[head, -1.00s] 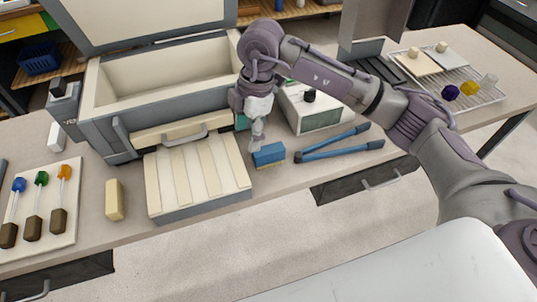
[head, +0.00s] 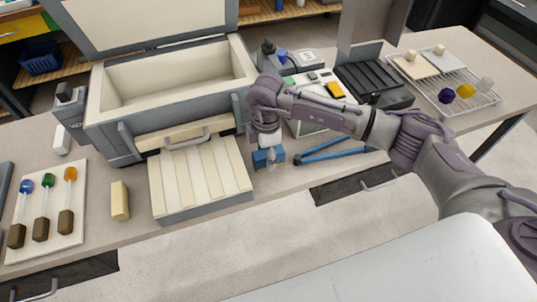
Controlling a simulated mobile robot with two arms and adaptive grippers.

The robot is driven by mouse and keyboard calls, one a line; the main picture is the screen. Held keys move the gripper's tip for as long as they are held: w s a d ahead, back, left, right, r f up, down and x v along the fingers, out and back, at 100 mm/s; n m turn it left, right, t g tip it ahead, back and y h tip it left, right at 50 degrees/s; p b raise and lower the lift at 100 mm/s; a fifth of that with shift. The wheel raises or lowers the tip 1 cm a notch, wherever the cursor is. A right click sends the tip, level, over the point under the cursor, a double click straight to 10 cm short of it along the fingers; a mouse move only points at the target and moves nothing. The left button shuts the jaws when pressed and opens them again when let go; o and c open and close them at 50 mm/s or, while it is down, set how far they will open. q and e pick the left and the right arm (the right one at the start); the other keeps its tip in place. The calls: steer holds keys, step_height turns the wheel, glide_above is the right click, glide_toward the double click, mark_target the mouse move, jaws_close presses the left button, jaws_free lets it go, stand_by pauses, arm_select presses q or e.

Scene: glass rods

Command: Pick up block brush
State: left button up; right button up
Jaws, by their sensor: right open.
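The block brush (head: 260,160), a small blue block, lies on the bench just right of the slatted cream tray. My right gripper (head: 271,153) points down right over it. A pale fingertip covers part of the brush's middle, and blue shows on both sides of it. The gripper is open; I cannot tell whether its fingers touch the brush. My left gripper is out of view.
Blue long-handled pliers (head: 335,150) lie close to the right of the brush. The slatted tray (head: 200,180) stands close on its left, before a large open box kiln (head: 110,130). A cream block (head: 120,201) stands farther left.

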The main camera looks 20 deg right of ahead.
steer(key=shift+f, duration=1.15)
jaws_close()
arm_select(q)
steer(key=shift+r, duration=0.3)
arm_select(e)
steer(key=shift+r, duration=0.5)
step_height(320, 180, up, 3)
steer(key=shift+f+b, duration=0.2)
steer(key=shift+b, duration=0.5)
arm_select(q)
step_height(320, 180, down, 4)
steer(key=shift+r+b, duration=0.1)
steer(key=shift+b, duration=1.1)
arm_select(e)
steer(key=s+d+r, duration=0.7)
steer(key=s, duration=0.2)
steer(key=shift+s+r, duration=0.25)
